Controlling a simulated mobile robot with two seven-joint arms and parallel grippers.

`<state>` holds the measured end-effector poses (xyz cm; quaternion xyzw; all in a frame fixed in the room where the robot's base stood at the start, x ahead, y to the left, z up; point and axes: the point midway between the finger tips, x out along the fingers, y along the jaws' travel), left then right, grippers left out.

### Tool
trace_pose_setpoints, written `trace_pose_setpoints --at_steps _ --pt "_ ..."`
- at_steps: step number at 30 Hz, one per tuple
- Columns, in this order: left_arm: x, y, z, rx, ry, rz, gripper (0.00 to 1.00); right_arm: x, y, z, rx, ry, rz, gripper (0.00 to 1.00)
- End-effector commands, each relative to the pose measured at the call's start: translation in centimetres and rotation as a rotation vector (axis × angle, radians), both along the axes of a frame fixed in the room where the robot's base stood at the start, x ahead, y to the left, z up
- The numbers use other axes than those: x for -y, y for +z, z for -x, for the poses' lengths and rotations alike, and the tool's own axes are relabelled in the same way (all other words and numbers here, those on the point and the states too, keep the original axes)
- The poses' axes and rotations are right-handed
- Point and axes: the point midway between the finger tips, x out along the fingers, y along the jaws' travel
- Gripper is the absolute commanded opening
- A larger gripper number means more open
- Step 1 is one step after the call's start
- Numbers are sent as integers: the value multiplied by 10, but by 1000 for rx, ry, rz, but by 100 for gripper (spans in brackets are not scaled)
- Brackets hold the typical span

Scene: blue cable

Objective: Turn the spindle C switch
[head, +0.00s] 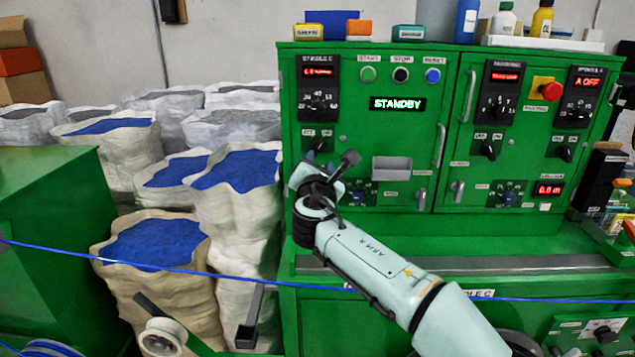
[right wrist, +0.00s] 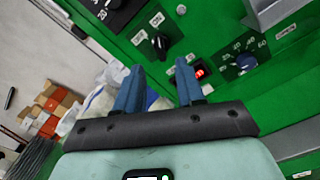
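The green control cabinet (head: 460,215) carries a panel labelled spindle C (head: 318,90) at its upper left, with a red display and a black dial. In the right wrist view a black rotary switch (right wrist: 161,43) with two white labels shows just beyond the fingertips. My right gripper (head: 335,162) is in front of this part of the panel. Its two blue fingers (right wrist: 160,66) are apart with nothing between them, and the switch appears clear of them. My left gripper is not in view.
A green STANDBY display (head: 398,104) and several push buttons sit right of the panel. A grey tray (head: 392,168) protrudes below them. A blue cable (head: 230,276) crosses low in front. White sacks (head: 240,200) with blue contents stand left of the cabinet.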

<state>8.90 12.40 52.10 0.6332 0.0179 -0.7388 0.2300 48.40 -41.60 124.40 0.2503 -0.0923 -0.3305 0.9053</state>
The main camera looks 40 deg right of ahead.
Motion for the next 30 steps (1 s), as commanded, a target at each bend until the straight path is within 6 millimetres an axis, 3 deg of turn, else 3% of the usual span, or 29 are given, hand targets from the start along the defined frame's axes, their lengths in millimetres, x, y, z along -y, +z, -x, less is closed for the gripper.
trace_pose_setpoints --at_steps 3,9,30 --pt "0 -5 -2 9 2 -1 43 -14 0 16 2 2 -1 38" --pt "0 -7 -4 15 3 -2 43 -24 0 29 1 1 0 38" --pt "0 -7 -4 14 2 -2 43 -25 1 30 1 -1 1 38"
